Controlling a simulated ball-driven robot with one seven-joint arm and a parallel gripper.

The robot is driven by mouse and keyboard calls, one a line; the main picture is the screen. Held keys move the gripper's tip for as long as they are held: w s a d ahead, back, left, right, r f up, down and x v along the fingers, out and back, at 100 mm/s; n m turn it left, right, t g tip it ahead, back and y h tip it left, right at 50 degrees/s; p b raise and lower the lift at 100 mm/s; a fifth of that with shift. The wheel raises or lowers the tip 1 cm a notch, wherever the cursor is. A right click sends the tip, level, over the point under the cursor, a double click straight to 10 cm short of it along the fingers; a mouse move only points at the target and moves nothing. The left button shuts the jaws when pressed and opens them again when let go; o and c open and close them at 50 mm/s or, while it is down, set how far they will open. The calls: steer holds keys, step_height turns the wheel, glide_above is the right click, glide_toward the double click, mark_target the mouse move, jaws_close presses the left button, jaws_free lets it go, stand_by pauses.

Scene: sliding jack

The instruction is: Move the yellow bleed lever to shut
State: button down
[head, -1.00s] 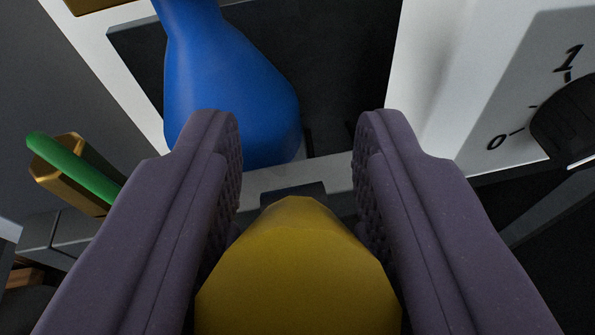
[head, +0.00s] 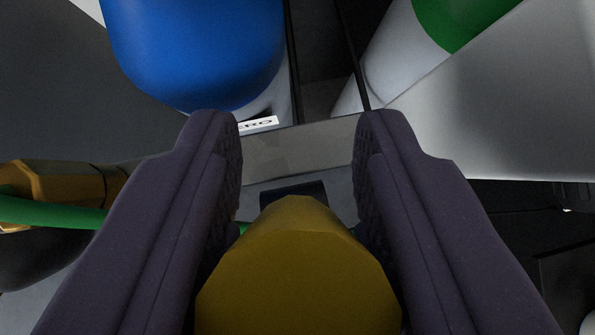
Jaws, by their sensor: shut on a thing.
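The yellow bleed lever (head: 298,268) shows as a faceted yellow knob low in the middle of the head view. My gripper (head: 298,150) has its two purple-grey padded fingers on either side of the knob and is shut on it. The fingertips reach past the knob, with a gap between them. A small dark block (head: 294,192) sits just beyond the knob. The lever's base and its shut mark are not visible.
A blue rounded body (head: 195,50) stands beyond the left finger, with a partly hidden white label (head: 258,125) by it. A pale panel (head: 480,100) and a white-and-green cylinder (head: 410,55) are at the right. A brass fitting (head: 65,182) with a green bar (head: 55,213) is at the left.

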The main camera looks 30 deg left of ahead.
stand_by(0.3)
steer(key=c, duration=0.8)
jaws_free()
steer(key=p+v, duration=0.2)
steer(key=v, duration=0.5)
steer(key=shift+s+r, duration=0.15)
steer(key=shift+r, duration=0.15)
steer(key=shift+d, duration=0.15)
